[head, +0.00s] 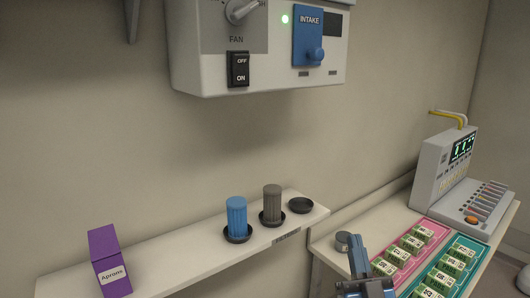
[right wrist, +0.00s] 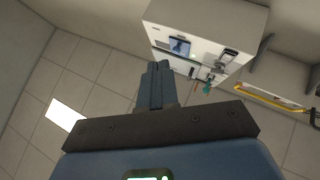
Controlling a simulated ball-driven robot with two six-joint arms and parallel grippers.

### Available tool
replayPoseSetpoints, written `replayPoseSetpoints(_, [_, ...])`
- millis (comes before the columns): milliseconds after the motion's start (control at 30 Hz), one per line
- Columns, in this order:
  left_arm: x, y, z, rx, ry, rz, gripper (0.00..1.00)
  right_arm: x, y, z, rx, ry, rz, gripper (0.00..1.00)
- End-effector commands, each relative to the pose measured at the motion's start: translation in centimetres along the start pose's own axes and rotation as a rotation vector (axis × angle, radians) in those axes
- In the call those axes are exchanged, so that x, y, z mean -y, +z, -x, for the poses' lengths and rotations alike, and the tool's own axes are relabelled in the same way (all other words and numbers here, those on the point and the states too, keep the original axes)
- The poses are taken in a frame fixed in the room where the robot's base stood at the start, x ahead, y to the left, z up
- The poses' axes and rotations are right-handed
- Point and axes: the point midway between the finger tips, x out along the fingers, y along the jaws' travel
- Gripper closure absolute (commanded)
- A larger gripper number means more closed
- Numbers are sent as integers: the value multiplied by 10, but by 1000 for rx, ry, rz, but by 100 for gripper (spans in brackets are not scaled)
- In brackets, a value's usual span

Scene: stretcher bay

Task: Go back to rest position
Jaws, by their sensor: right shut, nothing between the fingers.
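My right gripper (head: 358,262) shows at the bottom of the head view, in front of the counter with the coloured trays. It is shut with nothing between its fingers. In the right wrist view its blue fingers (right wrist: 155,85) lie together, and floor tiles and a white cabinet show beyond them. My left gripper is in neither view.
A narrow shelf (head: 165,262) holds a purple Aprons box (head: 108,262), a blue canister (head: 236,214) and a grey canister (head: 272,203). A counter at right holds a pink tray (head: 440,232), a teal tray (head: 483,250) and a device (head: 436,168). A control box (head: 210,80) hangs above.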

Motion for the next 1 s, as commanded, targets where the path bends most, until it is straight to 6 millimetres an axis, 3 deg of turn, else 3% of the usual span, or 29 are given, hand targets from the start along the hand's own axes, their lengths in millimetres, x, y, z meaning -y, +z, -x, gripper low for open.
replayPoseSetpoints(33, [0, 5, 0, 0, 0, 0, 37, -3, 17, 26, 31, 8, -4, 100])
replayPoseSetpoints(300, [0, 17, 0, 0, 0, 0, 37, -13, 65, 147, 174, 39, -12, 100])
replayPoseSetpoints(700, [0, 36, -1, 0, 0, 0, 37, -16, 106, 329, 554, 66, 26, 100])
replayPoseSetpoints(833, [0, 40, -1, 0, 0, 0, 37, -16, 108, 366, 643, 75, 26, 100])
replayPoseSetpoints(1000, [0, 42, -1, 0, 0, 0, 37, -16, 108, 390, 700, 83, 26, 100])
